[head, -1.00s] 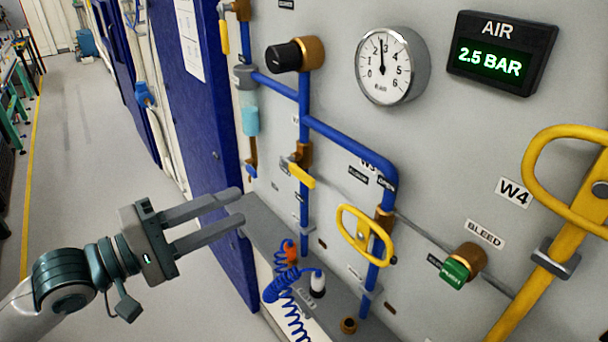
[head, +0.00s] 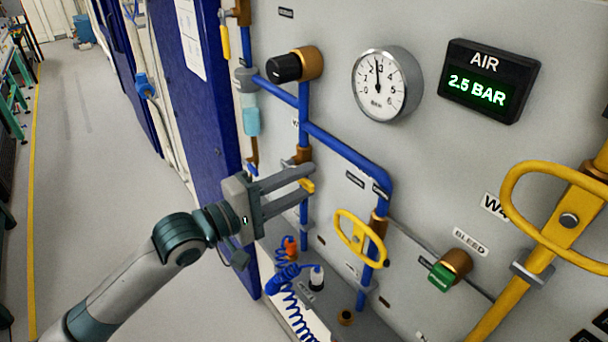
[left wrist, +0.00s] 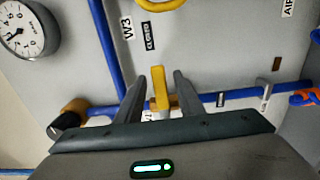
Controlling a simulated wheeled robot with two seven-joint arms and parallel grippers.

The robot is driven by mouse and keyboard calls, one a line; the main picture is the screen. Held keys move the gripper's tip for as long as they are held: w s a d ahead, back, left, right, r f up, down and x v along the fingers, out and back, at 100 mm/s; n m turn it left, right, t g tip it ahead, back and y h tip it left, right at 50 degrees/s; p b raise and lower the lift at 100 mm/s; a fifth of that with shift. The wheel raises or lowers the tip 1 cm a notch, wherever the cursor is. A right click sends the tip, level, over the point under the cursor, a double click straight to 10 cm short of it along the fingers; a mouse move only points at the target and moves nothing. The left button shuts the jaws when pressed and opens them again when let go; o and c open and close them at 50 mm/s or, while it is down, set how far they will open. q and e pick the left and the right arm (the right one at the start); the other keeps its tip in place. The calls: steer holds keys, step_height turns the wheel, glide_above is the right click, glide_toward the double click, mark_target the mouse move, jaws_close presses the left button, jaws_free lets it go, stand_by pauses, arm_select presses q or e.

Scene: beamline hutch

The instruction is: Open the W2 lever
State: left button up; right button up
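The yellow lever (head: 308,186) sits on a brass valve on the vertical blue pipe, left of centre in the head view. My left gripper (head: 311,178) is at this lever with its two fingers apart, hiding much of it. In the left wrist view the yellow lever (left wrist: 158,85) stands between the fingertips (left wrist: 159,80) of my left gripper, with gaps visible on both sides. The gripper does not look closed on it. The label near this valve is mostly hidden, so I cannot read W2. My right gripper is not in view.
A yellow oval handle (head: 360,238) is on the pipe to the right. A black knob (head: 284,68), a dial gauge (head: 385,84) and an AIR display (head: 487,82) reading 2.5 BAR are above. A blue coiled hose (head: 292,300) hangs below. The floor at left is clear.

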arm_select(q)
steer(key=shift+w+d, duration=0.3)
steer(key=shift+d, duration=0.1)
jaws_close()
steer(key=shift+f, duration=0.2)
steer(key=w+a+f+m+b, duration=0.4)
steer(key=w+f+m+b, duration=0.1)
steer(key=m, duration=1.3)
steer(key=shift+w+f+b, duration=0.25)
steer(key=shift+f+b, duration=0.3)
steer(key=shift+f, duration=0.1)
